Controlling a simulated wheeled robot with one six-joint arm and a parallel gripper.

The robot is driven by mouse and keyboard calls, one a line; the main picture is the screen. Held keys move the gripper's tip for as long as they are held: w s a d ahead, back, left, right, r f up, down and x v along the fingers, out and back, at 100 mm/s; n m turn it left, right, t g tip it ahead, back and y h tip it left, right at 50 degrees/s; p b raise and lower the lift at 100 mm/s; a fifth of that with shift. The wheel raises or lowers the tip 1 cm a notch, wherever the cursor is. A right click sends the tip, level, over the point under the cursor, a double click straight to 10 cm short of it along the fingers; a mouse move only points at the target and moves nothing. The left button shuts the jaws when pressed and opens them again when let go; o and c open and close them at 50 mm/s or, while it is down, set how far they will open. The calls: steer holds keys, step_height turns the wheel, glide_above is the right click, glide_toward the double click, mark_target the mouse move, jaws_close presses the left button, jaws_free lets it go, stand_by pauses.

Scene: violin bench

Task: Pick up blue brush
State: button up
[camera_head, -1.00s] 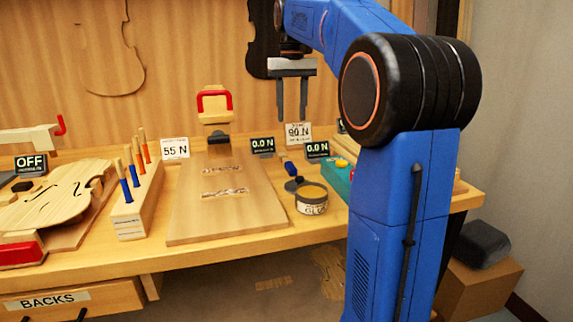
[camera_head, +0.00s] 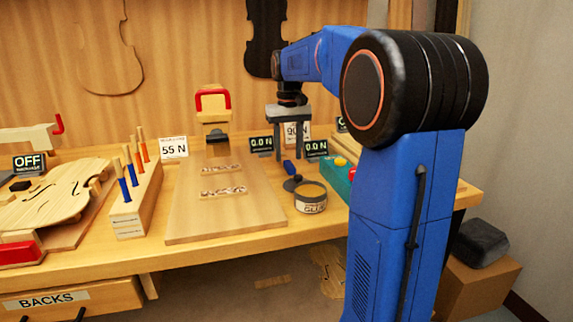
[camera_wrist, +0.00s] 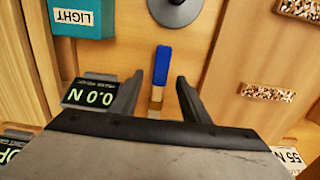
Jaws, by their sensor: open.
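The blue brush (camera_head: 289,167) lies on the bench between the two small 0.0 N displays. In the wrist view the brush (camera_wrist: 162,66) shows a blue handle and a tan lower part, with its lower end partly hidden by my gripper's body. My gripper (camera_head: 290,147) is open and points down above the brush. In the wrist view the two fingers of my gripper (camera_wrist: 159,82) stand apart on either side of the brush, with visible gaps. Nothing is held.
A teal box (camera_head: 337,177) is to the right. A wooden board (camera_head: 225,222) and a rack (camera_head: 137,205) of blue- and orange-handled tools are to the left.

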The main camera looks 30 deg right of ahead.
mark_target(288, 162)
steer(key=shift+f, duration=1.2)
steer(key=shift+c, duration=0.7)
jaws_close()
step_height(288, 162, up, 10)
